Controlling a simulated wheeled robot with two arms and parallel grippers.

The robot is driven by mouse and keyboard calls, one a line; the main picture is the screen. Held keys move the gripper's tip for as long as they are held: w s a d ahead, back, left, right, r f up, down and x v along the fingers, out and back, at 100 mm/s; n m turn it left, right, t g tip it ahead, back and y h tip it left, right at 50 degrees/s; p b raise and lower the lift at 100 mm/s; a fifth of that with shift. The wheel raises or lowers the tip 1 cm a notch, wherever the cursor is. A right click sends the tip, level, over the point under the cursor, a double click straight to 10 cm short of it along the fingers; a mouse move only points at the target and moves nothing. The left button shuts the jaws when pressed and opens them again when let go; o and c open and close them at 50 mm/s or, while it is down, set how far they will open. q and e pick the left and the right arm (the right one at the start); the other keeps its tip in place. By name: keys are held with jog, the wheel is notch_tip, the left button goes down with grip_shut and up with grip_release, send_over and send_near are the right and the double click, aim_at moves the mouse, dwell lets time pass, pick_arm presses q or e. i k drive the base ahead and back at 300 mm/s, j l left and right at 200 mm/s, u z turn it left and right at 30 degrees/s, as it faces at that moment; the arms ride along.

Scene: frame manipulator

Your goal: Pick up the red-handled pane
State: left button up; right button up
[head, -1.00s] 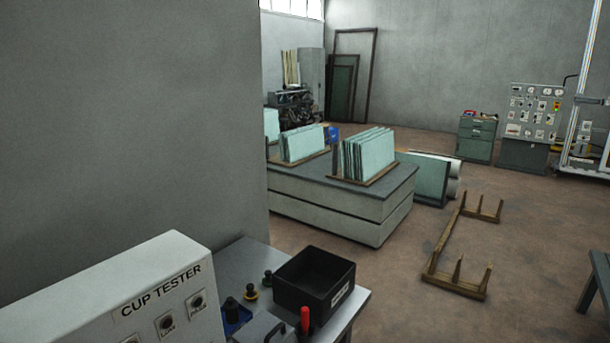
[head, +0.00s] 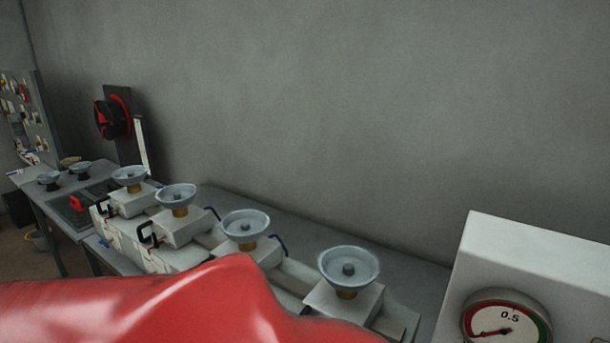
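I cannot make out a red-handled pane for certain in the head view. A small red piece (head: 77,203) lies on the dark green surface (head: 72,217) of the far left bench; I cannot tell whether it is a handle. A large smooth red shape fills the lower left and middle foreground, very close to the camera, and hides what is behind it; I cannot tell what it is. Neither of my grippers is in view.
A grey bench (head: 330,247) runs along the wall with several pale blocks topped by round metal suction cups (head: 349,268). A white box with a dial gauge (head: 506,318) stands at right. A black-and-red reel (head: 113,119) and a control panel (head: 38,115) are at left.

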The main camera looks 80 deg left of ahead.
aim_at(74, 207)
jog(key=u, duration=4.05)
jog(key=i+j+u, duration=0.25)
jog(key=i, duration=0.25)
jog(key=i+u, duration=0.3)
jog(key=i, duration=1.8)
jog(key=i+j+z, duration=0.1)
jog(key=i+z, duration=0.35)
jog(key=i+j+z, duration=0.85)
jog(key=i+l, duration=0.05)
jog(key=l, duration=0.05)
